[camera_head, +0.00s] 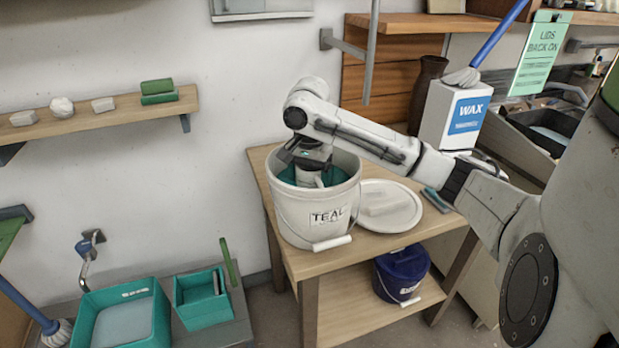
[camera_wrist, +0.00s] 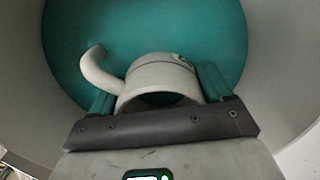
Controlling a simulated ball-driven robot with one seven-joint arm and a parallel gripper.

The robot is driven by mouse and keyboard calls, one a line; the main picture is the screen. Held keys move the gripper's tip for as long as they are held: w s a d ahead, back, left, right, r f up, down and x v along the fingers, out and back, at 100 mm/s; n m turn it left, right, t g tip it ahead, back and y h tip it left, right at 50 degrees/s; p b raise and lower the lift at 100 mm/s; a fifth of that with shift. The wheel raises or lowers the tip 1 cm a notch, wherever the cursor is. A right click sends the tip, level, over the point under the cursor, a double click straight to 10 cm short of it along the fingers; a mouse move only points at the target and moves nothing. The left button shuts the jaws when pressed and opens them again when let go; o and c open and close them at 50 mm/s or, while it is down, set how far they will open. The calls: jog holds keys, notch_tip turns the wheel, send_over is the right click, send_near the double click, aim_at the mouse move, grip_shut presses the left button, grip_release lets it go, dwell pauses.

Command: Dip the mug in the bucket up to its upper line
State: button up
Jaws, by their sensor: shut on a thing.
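The white bucket (camera_head: 300,215), labelled TEAL, stands on the wooden table. Teal glaze (camera_wrist: 220,35) shows inside it in both views. My gripper (camera_head: 312,160) points down into the bucket's mouth. In the wrist view my gripper (camera_wrist: 160,92) is shut on a pale grey mug (camera_wrist: 158,78), with a finger on each side. The mug's handle (camera_wrist: 98,72) sticks out to the left. In the head view a small part of the mug (camera_head: 308,178) shows below my gripper, inside the bucket rim. I cannot tell whether the mug touches the glaze, and its lines are not readable.
A white lid (camera_head: 398,208) lies on the table (camera_head: 375,243) right of the bucket. A WAX container (camera_head: 450,115) stands behind it. A dark blue bucket (camera_head: 402,273) sits on the lower shelf. Teal bins (camera_head: 203,315) stand at the lower left.

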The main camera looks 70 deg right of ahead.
jog(key=shift+f, duration=0.75)
jog(key=shift+f, duration=0.1)
dwell(0.4)
dwell(1.4)
notch_tip(320, 180, up, 9)
jog(key=p, duration=0.9)
jog(key=shift+f, duration=0.2)
jog(key=shift+p, duration=0.3)
dwell(1.1)
notch_tip(320, 180, up, 10)
jog(key=p, duration=0.2)
dwell(0.5)
jog(key=shift+s+f, duration=0.1)
dwell(0.4)
